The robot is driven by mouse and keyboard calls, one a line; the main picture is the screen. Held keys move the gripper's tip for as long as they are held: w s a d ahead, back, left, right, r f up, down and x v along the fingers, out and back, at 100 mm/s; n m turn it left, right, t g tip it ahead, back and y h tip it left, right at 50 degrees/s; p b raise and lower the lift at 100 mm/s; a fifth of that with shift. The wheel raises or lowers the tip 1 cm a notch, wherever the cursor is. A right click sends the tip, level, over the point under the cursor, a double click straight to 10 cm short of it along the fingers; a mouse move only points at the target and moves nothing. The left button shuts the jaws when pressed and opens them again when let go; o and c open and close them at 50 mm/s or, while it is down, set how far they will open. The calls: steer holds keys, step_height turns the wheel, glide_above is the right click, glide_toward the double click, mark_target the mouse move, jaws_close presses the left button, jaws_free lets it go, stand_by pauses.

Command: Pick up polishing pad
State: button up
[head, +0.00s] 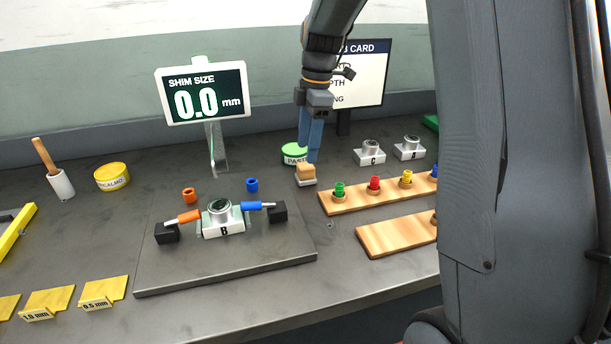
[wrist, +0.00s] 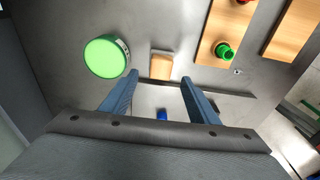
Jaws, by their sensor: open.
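The polishing pad (head: 306,175) is a small tan block with a pale underside, lying on the grey bench right of the stamping plate. In the wrist view the pad (wrist: 161,66) shows from above as a tan rectangle. My gripper (head: 309,156) points down just above the pad in the head view. In the wrist view my gripper (wrist: 160,77) is open, with blue fingers spread wider than the pad and nothing between them. The pad lies just beyond the fingertips there. I cannot tell the exact height gap.
A green paste tin (head: 294,152) stands close behind the pad; it also shows in the wrist view (wrist: 107,56). A wooden rack (head: 345,206) with coloured pegs is close on the right. The metal plate (head: 270,258) holds fixture B (head: 222,226). A card stand (head: 362,80) rises behind.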

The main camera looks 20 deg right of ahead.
mark_target(306, 165)
steer(key=f, duration=0.2)
steer(key=f+p, duration=0.1)
steer(key=f, duration=0.3)
steer(key=shift+a+f, duration=0.3)
steer(key=shift+c, duration=0.5)
steer(key=c, duration=0.9)
steer(key=shift+r+b, duration=0.55)
steer(key=shift+r, duration=4.45)
